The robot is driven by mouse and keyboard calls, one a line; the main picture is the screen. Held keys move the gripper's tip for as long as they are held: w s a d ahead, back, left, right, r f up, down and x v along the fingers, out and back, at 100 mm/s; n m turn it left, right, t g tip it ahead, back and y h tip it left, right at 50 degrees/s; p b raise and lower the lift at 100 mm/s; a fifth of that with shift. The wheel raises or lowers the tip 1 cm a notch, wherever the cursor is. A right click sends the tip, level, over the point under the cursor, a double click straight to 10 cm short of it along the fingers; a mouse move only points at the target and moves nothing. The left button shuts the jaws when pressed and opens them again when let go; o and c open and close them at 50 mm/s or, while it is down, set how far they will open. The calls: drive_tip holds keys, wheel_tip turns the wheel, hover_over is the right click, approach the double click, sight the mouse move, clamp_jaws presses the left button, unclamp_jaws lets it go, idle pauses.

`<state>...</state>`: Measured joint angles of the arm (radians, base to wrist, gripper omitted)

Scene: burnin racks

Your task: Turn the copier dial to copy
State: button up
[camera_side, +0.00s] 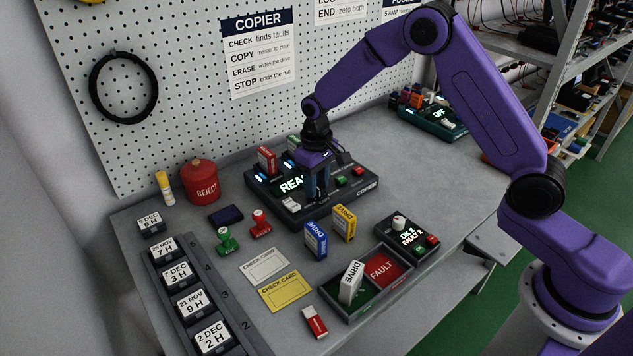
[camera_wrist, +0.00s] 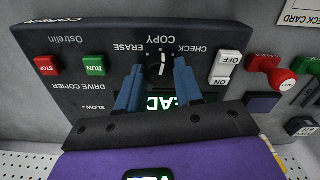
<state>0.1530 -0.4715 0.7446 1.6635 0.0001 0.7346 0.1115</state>
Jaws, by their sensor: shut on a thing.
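The copier (camera_side: 330,201) is a dark box on the grey bench, its lit screen partly hidden by my gripper in the side view. In the wrist view the copier's panel (camera_wrist: 70,100) shows upside down. Its black dial (camera_wrist: 158,70) sits between my gripper's two blue fingers (camera_wrist: 157,72), which are shut on it. A white mark on the dial points up in the picture, roughly at the COPY label (camera_wrist: 161,41). ERASE lies to the left and CHECK to the right. In the side view my gripper (camera_side: 316,196) reaches down onto the copier and hides the dial.
A white OFF/ON switch (camera_wrist: 226,68), a green RUN button (camera_wrist: 95,66) and a red STOP button (camera_wrist: 47,66) flank the dial. Blue (camera_side: 316,241) and yellow (camera_side: 344,223) drives stand in front of the copier. A red-and-green tray (camera_side: 335,306) lies nearer.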

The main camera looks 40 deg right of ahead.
drive_tip(key=shift+n, duration=0.9)
drive_tip(key=o, duration=1)
drive_tip(key=shift+r, duration=0.15)
wheel_tip(320, 180, up, 17)
drive_tip(key=shift+r, duration=0.1)
